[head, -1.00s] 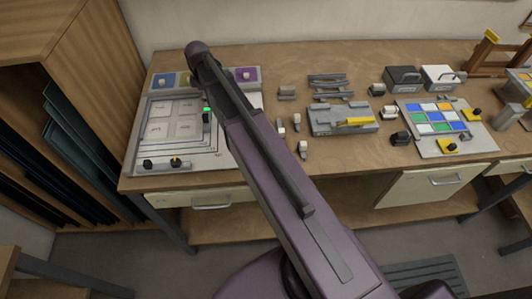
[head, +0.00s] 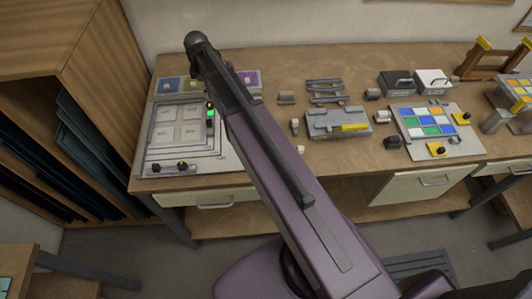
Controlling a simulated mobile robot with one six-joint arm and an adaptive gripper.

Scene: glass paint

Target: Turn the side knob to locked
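A pale framed panel (head: 150,128) with several labelled squares lies at the left end of the bench. On its right side is a dark upright piece with a lit green patch (head: 211,113), and a small dark knob with a yellow mark (head: 210,104) sits just above it. Two dark knobs stand along the panel's front edge, a left one (head: 156,168) and a right one with a yellow mark (head: 182,167). I cannot tell for sure which one is the side knob, or its setting. My purple arm crosses the panel's right edge; my gripper is not visible.
To the right are a grey fixture with a yellow handle (head: 350,128), a board of colored tiles (head: 412,143), and dark and white boxes (head: 397,82). A shelf of dark sheets (head: 85,140) stands at left.

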